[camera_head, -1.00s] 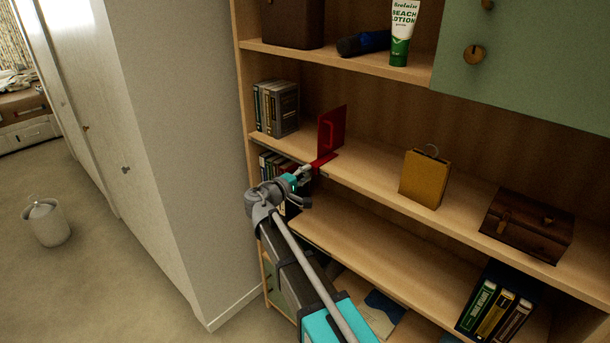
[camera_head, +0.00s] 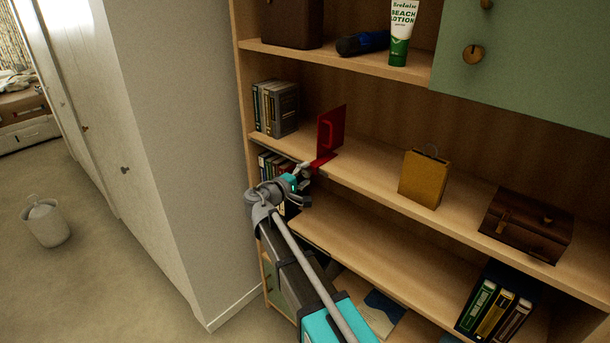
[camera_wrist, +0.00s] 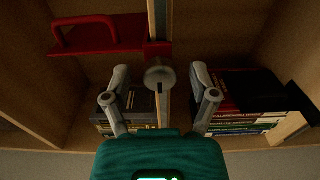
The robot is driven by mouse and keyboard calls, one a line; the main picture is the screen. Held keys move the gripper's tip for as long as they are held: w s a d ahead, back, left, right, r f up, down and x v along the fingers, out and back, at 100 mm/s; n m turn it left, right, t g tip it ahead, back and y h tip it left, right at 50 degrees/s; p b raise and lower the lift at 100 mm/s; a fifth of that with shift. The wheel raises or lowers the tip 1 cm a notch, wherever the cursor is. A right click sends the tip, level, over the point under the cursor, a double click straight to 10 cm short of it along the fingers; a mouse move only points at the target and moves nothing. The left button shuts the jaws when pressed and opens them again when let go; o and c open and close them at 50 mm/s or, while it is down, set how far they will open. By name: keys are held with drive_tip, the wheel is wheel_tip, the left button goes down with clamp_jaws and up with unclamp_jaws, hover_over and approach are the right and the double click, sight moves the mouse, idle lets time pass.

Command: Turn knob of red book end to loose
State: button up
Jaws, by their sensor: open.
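The red book end (camera_head: 331,134) stands upright on the middle shelf, right of a group of grey books, its base reaching the shelf's front edge. In the wrist view the red book end (camera_wrist: 100,37) shows at the upper left, with a red clamp part at the shelf edge. A round grey knob (camera_wrist: 159,73) sits below that clamp. My gripper (camera_head: 305,168) is at the shelf edge just below the book end. In the wrist view my gripper (camera_wrist: 160,76) is open, one finger on each side of the knob, with visible gaps. In the head view the knob is too small to make out clearly.
Grey books (camera_head: 276,107) stand left of the book end. More books (camera_wrist: 245,108) lie below the shelf. A yellow box (camera_head: 423,178) and a dark wooden box (camera_head: 526,223) stand farther right on the same shelf. A white wall (camera_head: 185,130) borders the shelving on the left.

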drive_tip(key=shift+s, duration=0.1)
drive_tip(key=v, duration=1.2)
idle(0.4)
drive_tip(key=s+d+f+m+g+y, duration=0.1)
drive_tip(key=s+d+f+m+g, duration=0.25)
drive_tip(key=d, duration=0.65)
drive_tip(key=d+f+m+g+y, duration=0.1)
drive_tip(key=d+f+m+g, duration=0.1)
drive_tip(key=d+f+g, duration=0.6)
drive_tip(key=s+d+f+m+g+y, duration=0.1)
drive_tip(key=s+d+f+m+y, duration=0.1)
drive_tip(key=s+d, duration=0.4)
drive_tip(key=s+d+f+m+g+y, duration=0.1)
drive_tip(key=s+d+f+m+y, duration=0.2)
drive_tip(key=s+d+f+y, duration=0.2)
drive_tip(key=shift+s+d+g+y, duration=0.35)
drive_tip(key=shift+s+d+y, duration=0.4)
drive_tip(key=shift+y, duration=0.25)
